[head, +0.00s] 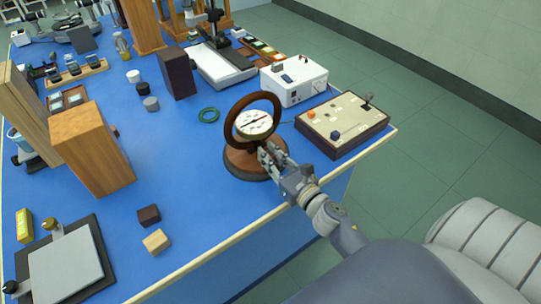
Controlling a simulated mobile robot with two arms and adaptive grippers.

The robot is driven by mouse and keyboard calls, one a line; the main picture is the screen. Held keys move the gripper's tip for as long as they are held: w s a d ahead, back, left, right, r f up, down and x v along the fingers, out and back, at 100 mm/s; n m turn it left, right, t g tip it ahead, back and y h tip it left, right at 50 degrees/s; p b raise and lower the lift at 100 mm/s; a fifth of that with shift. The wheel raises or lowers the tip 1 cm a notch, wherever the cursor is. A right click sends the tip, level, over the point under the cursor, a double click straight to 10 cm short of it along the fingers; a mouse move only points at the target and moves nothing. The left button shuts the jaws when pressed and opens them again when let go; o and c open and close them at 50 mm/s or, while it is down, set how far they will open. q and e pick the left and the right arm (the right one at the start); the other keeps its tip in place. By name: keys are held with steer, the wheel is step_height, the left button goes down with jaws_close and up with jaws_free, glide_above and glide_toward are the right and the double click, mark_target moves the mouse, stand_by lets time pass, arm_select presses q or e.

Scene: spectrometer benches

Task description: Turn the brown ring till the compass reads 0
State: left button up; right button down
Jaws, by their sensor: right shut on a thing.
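The brown ring (232,117) stands upright on a round wooden base (238,163) near the table's right front edge. The compass (254,121) is a pale round dial inside the ring, with a dark and reddish needle across it. Its scale is too small to read. My right gripper (268,155) is at the lower right of the ring and shut on it, just above the base. The fingers hide that part of the ring. My left gripper is not in view.
A board with knobs (345,123) and a white meter box (294,80) stand right of the ring. Wooden blocks (156,241) lie nearer the front left. Blue tabletop (190,190) left of the base is clear.

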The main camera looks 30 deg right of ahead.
steer(key=c, duration=1.5)
jaws_free()
steer(key=shift+s, duration=0.1)
steer(key=shift+s+f, duration=0.1)
steer(key=shift+s, duration=0.2)
steer(key=s, duration=0.7)
steer(key=s+d, duration=0.1)
steer(key=s, duration=0.3)
steer(key=shift+s, duration=0.1)
